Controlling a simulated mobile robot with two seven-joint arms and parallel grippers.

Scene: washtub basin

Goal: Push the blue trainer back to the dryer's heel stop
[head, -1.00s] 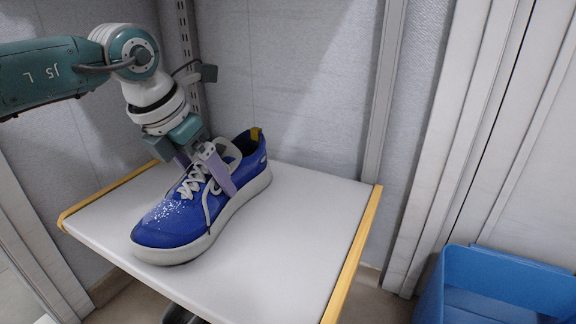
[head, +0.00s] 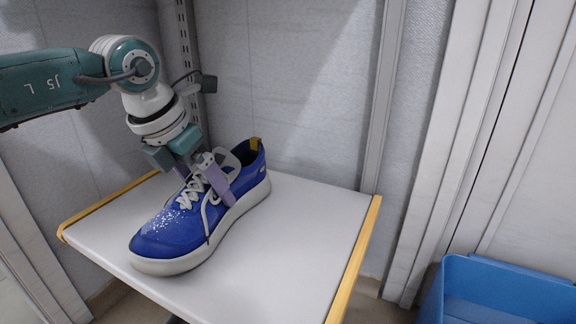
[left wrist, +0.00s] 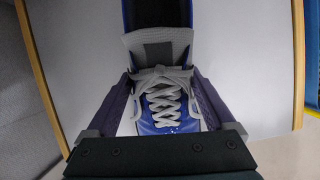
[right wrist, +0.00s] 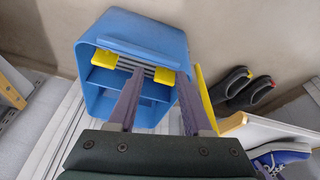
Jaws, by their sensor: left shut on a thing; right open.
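The blue trainer (head: 170,232) stands upright on the white board (head: 285,255), toe toward the front left and heel toward the back wall. It has white laces, a pale sole and a yellow heel tab. My left gripper (head: 207,190) is shut across the trainer's middle, with one purple finger on each side of the laces. The left wrist view shows the laces (left wrist: 163,103) between both fingers. I cannot make out a separate heel stop behind the trainer. My right gripper (right wrist: 160,78) is open and empty, its fingers pointing toward the blue crate (right wrist: 100,100).
The board has yellow edging (head: 357,262) and a grey wall behind it; its right part is bare. The blue crate (head: 500,268) stands low at the right. In the right wrist view, dark shoes (right wrist: 243,88) lie beside a yellow edge.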

